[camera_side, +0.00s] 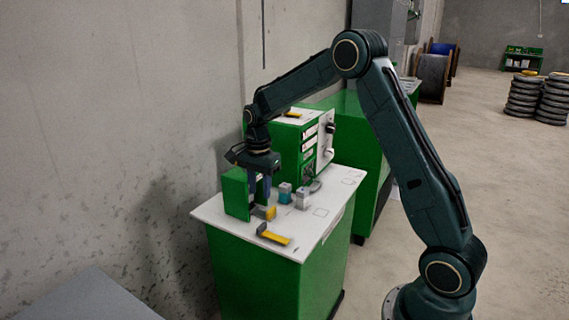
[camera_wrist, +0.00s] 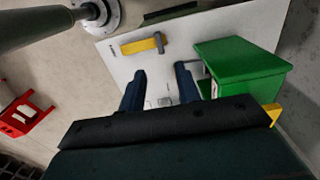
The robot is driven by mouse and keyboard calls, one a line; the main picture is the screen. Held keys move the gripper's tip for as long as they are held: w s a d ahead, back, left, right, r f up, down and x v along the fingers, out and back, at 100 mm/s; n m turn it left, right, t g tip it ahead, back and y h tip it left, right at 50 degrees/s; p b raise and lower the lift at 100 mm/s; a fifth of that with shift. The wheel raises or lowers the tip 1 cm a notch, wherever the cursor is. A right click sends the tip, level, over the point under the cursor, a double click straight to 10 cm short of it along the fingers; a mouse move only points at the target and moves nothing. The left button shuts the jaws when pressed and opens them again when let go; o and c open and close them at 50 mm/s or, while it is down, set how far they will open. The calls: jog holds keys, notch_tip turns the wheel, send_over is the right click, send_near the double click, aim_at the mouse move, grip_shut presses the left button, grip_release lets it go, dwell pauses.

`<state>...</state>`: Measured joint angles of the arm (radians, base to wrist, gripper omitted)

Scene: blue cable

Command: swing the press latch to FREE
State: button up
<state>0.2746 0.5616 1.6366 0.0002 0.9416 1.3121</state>
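My gripper (camera_side: 260,198) points down over the white worktop (camera_side: 215,212), beside the green press block (camera_side: 236,195). In the wrist view its two dark blue fingers (camera_wrist: 160,75) are apart, with nothing visible held between them. The press block (camera_wrist: 240,68) stands to the right of the fingers; a short grey bar at its left side is close to the right finger. A yellow bar with a grey piece (camera_side: 273,235) lies near the worktop's front edge and also shows in the wrist view (camera_wrist: 141,46). Another yellow piece (camera_side: 270,213) sits by the fingers. I cannot tell which is the latch; no FREE mark is readable.
A blue-topped connector (camera_side: 285,192) and a grey block (camera_side: 302,198) stand right of the gripper. A green unit with white panels (camera_side: 308,145) stands behind. A concrete wall (camera_side: 120,130) is at left. The worktop's right side is mostly clear.

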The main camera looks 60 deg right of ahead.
jog(key=shift+r, duration=0.95)
jog(key=s+a+r+n+t, duration=0.3)
jog(key=s+a+r+n, duration=0.55)
jog(key=s+r, duration=0.45)
jog(key=s+a+n+t, duration=0.1)
jog(key=s+a+n, duration=0.1)
jog(key=s+n, duration=0.3)
jog(key=s+a+n+t, duration=0.1)
jog(key=s+n, duration=0.3)
jog(key=s, duration=0.7)
jog(key=shift+s+a+n+t, duration=0.2)
jog(key=shift+a+n+t, duration=0.15)
jog(key=shift+a, duration=0.55)
